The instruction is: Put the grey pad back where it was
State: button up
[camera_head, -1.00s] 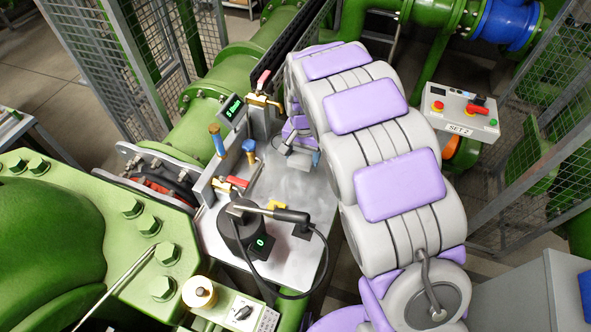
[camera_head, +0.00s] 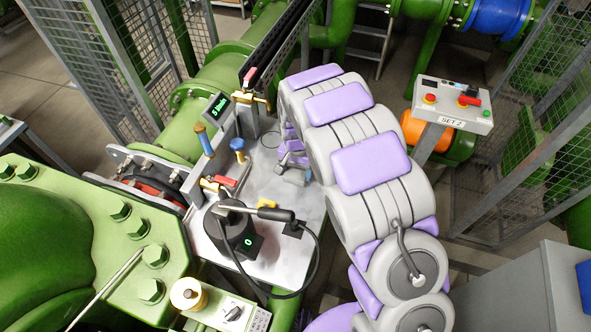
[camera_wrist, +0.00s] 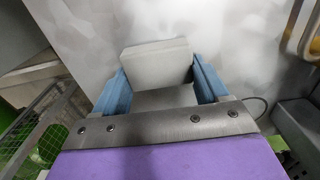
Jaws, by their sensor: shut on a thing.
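The grey pad (camera_wrist: 157,62) is a pale block between the two blue fingers of my gripper (camera_wrist: 160,85) in the wrist view. My gripper is shut on it, with a finger at each side. The brushed metal plate (camera_wrist: 225,35) lies beyond the pad; I cannot tell whether they touch. In the head view my gripper (camera_head: 292,172) is over the far right part of the metal plate (camera_head: 272,238), beside my arm. The pad cannot be made out clearly there.
A black round device (camera_head: 232,232) with a lever and cable stands on the near plate. A yellow piece (camera_head: 266,203), a blue-knobbed valve (camera_head: 238,146) and a red-handled valve (camera_head: 224,181) are close by. A SET 2 box (camera_head: 452,105) stands right of my arm.

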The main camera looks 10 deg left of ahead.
aim_at(294, 172)
jog(key=shift+a+f, duration=0.1)
jog(key=shift+a, duration=0.1)
jog(key=o, duration=0.9)
jog(key=shift+a+f, duration=0.1)
jog(key=shift+a, duration=0.35)
jog(key=shift+o, duration=0.2)
jog(key=shift+d, duration=0.45)
jog(key=shift+r, duration=0.3)
notch_tip(294, 172, up, 12)
jog(key=p, duration=0.1)
jog(key=shift+a, duration=0.15)
jog(key=shift+f, duration=0.15)
